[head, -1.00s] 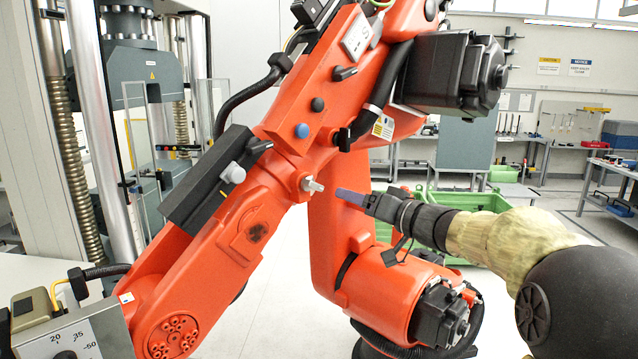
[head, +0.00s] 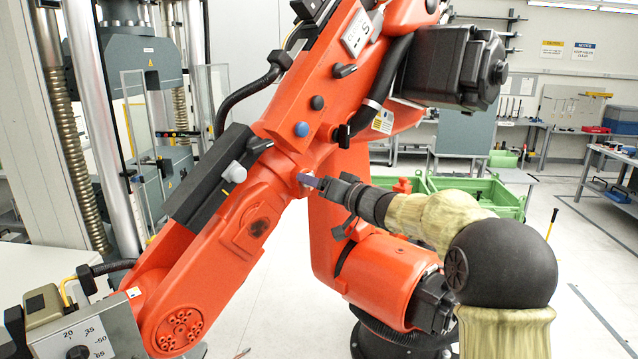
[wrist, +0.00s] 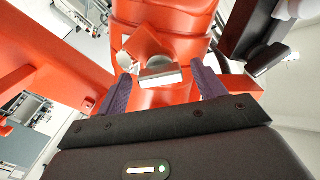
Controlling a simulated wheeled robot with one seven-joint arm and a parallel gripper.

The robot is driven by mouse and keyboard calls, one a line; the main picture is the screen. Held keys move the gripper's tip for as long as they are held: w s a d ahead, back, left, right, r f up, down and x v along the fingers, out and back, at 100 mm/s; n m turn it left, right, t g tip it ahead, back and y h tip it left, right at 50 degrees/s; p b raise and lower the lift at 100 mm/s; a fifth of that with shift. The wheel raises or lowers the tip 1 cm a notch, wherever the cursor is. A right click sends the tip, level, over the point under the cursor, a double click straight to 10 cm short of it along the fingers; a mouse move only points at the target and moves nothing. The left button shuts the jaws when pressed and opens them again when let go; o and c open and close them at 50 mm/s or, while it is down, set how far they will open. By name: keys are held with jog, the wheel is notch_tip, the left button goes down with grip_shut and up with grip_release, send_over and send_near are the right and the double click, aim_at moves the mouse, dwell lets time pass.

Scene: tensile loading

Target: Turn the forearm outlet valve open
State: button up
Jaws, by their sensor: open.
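The forearm outlet valve has a flat silver handle (wrist: 160,76) on the orange robot arm's forearm (head: 235,220). In the wrist view the handle lies crosswise between my two purple fingertips, with a gap on each side. My gripper (wrist: 164,80) is open and its fingers point at the valve. In the head view my gripper (head: 310,181) reaches in from the right and its fingertips mostly hide the valve. I cannot tell whether the fingertips reach past the handle's front.
A blue knob (head: 301,129) and black levers sit higher on the forearm. A grey dial box (head: 85,335) stands at lower left. A testing frame with steel columns (head: 110,120) is behind at left. Green crates (head: 480,195) stand behind my arm.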

jog(key=c, duration=1)
jog(key=shift+n, duration=0.3)
jog(key=n+b, duration=0.8)
jog(key=n, duration=1.2)
jog(key=shift+f+b, duration=0.15)
jog(key=shift+b, duration=0.2)
jog(key=shift+n, duration=0.4)
jog(key=o, duration=1)
